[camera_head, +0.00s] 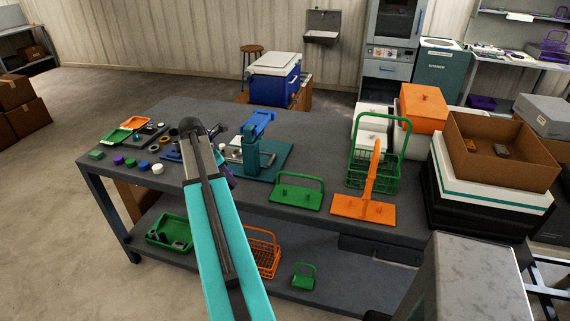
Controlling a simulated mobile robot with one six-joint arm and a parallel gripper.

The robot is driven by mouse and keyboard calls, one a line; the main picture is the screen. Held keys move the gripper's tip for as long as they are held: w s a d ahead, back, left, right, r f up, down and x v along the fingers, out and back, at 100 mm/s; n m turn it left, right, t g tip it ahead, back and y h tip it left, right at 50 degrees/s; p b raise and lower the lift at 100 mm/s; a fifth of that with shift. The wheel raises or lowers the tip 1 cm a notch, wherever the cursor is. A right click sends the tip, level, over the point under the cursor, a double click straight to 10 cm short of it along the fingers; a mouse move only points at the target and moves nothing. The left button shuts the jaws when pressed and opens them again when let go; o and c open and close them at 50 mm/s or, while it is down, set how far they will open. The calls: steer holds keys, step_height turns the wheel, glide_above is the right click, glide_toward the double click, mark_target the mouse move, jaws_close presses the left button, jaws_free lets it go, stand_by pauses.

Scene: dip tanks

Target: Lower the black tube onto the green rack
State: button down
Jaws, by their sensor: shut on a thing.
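My arm (222,215) reaches up from the bottom of the view over the table, ending in a dark rounded joint. I cannot make out the black tube anywhere in the view. A green rack (297,194), a flat plate with small pegs and an arched handle, stands on the table right of my arm. Nothing is seen resting on it.
An orange rack (364,207) with a tall handle and a green wire basket (373,173) stand right of the green rack. Small caps and trays (122,134) crowd the table's left end. An open cardboard box (477,157) is at right.

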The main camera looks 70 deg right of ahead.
steer(key=s+d+r+p, duration=0.1)
steer(key=s+d, duration=0.4)
steer(key=s, duration=0.4)
steer(key=s+d+r+p, duration=0.1)
steer(key=s+d, duration=0.4)
steer(key=s, duration=0.3)
steer(key=shift+s+d+r+p, duration=0.15)
steer(key=shift+s+d+p, duration=0.15)
steer(key=shift+s+p, duration=0.1)
steer(key=shift+f, duration=0.2)
steer(key=shift+f+b, duration=2)
steer(key=shift+f, duration=0.25)
steer(key=shift+p, duration=0.6)
steer(key=shift+f, duration=0.15)
steer(key=shift+f, duration=1.4)
stand_by(1.3)
